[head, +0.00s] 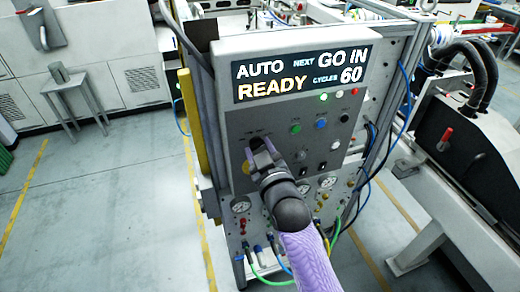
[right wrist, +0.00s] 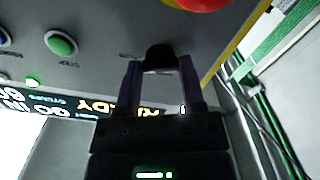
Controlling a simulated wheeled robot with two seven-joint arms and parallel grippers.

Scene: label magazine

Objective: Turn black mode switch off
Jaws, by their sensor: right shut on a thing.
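The black mode switch (right wrist: 160,56) is a small dark knob on the grey control panel (head: 229,120). In the right wrist view it sits between the fingertips of my right gripper (right wrist: 160,72), which is shut on it. In the head view my right gripper (head: 256,147) reaches up to the panel's left side, below the display, and hides the switch. The knob's angle and its position marks are hard to make out. The display (head: 300,75) reads AUTO, READY, GO IN and CYCLES 60. My left gripper is not in view.
A green button (head: 295,129) and a blue button (head: 320,123) lie right of the gripper. A large red button (right wrist: 200,3) is close to the fingers in the wrist view. Gauges (head: 241,205) and hoses are below. Open floor (head: 110,190) lies left.

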